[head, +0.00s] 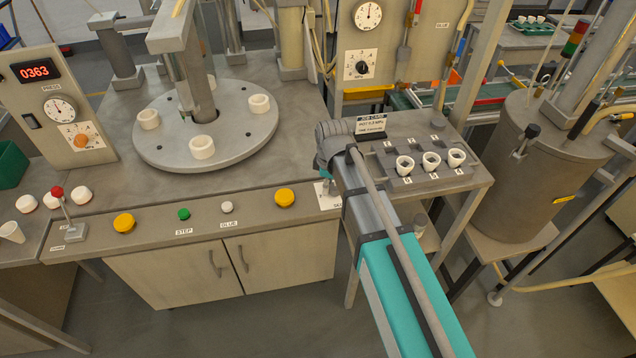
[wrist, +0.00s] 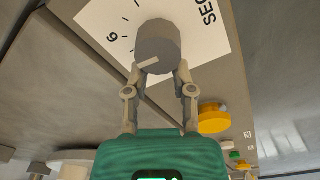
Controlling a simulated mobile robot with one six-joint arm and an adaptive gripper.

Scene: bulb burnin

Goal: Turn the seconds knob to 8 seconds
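The seconds knob (wrist: 158,45) is a grey cylinder with a pale pointer line, on a white dial plate (wrist: 202,40) marked SEC in the wrist view. The pointer lies toward the picture's left, slightly down. A numeral 6 shows left of the knob; the 8 cannot be made out. My gripper (wrist: 159,68) has one finger on each side of the knob's near end, and both seem to touch it.
A yellow button (wrist: 213,118) stands close to my right finger; it also shows in the head view (head: 285,197). The console carries green (head: 184,214) and white (head: 227,207) buttons. A rack with white cups (head: 431,160) stands right of my arm, a round turntable (head: 245,136) left.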

